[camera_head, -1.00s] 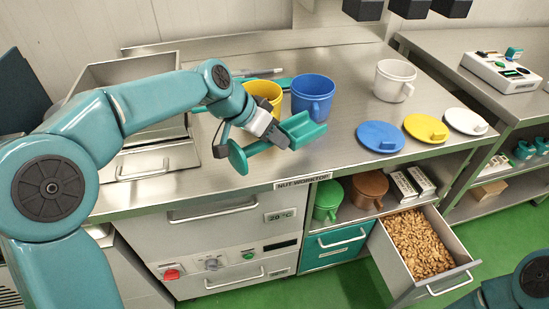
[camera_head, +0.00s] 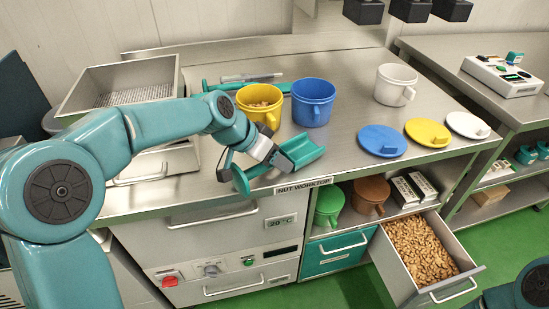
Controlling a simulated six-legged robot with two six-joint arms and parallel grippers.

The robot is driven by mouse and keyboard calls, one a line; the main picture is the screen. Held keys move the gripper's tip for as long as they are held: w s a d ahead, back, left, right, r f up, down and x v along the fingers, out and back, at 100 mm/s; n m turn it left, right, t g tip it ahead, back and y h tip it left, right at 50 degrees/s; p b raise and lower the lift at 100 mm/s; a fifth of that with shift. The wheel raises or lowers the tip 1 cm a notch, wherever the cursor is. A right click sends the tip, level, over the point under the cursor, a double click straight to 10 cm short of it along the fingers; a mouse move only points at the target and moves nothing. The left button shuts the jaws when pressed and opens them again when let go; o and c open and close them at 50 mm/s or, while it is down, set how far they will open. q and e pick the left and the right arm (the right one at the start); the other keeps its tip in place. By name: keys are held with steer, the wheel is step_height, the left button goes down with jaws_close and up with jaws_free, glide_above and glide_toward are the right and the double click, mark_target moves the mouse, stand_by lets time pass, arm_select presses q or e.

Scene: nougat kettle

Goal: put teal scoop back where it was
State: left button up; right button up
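The teal scoop (camera_head: 303,149) is in my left gripper (camera_head: 279,160), close above the front edge of the worktop, in front of the yellow mug (camera_head: 258,100). Its trough points right and up, and its round end disc (camera_head: 240,181) hangs at the left. The gripper looks shut on the scoop's handle between them. I cannot tell whether the scoop touches the worktop. The yellow mug holds nuts. A drawer of nuts (camera_head: 420,248) stands open at the lower right. My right gripper is out of view; only a piece of that arm shows at the lower right.
A blue mug (camera_head: 312,103) stands right of the yellow one. A white mug (camera_head: 394,85) and blue (camera_head: 382,140), yellow (camera_head: 427,132) and white lids (camera_head: 467,124) are further right. A long teal tool (camera_head: 222,87) lies behind the mugs. The worktop's middle (camera_head: 345,105) is clear.

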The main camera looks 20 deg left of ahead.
arm_select(q)
steer(key=shift+r, duration=0.3)
steer(key=p+v, duration=0.1)
steer(key=v, duration=1.1)
steer(key=shift+f, duration=0.15)
steer(key=shift+s+f, duration=0.1)
